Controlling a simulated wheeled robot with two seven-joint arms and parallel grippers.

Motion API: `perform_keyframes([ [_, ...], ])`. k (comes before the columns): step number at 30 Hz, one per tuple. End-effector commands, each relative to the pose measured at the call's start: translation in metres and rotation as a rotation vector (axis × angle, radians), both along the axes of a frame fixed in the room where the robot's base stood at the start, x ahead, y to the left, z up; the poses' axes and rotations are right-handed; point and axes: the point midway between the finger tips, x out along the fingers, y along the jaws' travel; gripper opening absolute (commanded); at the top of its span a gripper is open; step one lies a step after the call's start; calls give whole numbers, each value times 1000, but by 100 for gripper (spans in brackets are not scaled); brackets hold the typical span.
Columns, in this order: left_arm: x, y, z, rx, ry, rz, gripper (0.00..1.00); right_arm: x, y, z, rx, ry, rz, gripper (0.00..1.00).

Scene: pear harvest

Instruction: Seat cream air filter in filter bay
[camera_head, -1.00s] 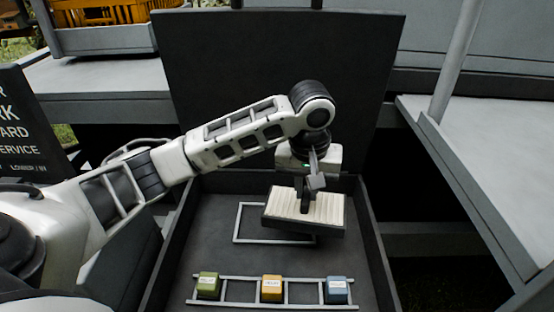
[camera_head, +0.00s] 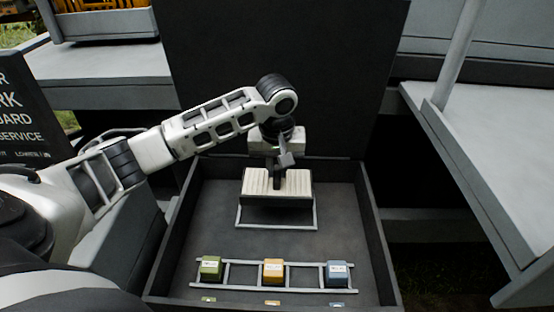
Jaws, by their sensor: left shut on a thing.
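The cream air filter (camera_head: 257,182) has a pleated top and a dark lower frame. My left gripper (camera_head: 277,182) is shut on it from above, near the filter's middle. The filter bay (camera_head: 277,228) is a light grey rectangular outline on the floor of the dark open box. The filter is over the back part of this outline and hides its far side. The front and lower side edges show. The filter appears raised above the floor, but the exact gap cannot be told. My right gripper is not in view.
A grey rack (camera_head: 304,288) near the box's front holds a green block (camera_head: 211,268), a yellow block (camera_head: 273,271) and a blue block (camera_head: 338,273). The dark box walls (camera_head: 370,225) surround the work area, with a tall dark panel (camera_head: 300,60) behind.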

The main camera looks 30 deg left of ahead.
Motion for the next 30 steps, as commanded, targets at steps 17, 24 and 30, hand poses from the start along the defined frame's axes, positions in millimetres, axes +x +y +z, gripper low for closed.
perform_keyframes([
  [17, 0, 0, -41, 1, 1, 0, 0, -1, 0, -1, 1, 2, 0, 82],
  [24, 0, 0, -55, -1, -1, 0, 0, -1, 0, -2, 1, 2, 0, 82],
  [30, 0, 0, -61, 0, -1, -1, 0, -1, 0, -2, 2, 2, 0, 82],
])
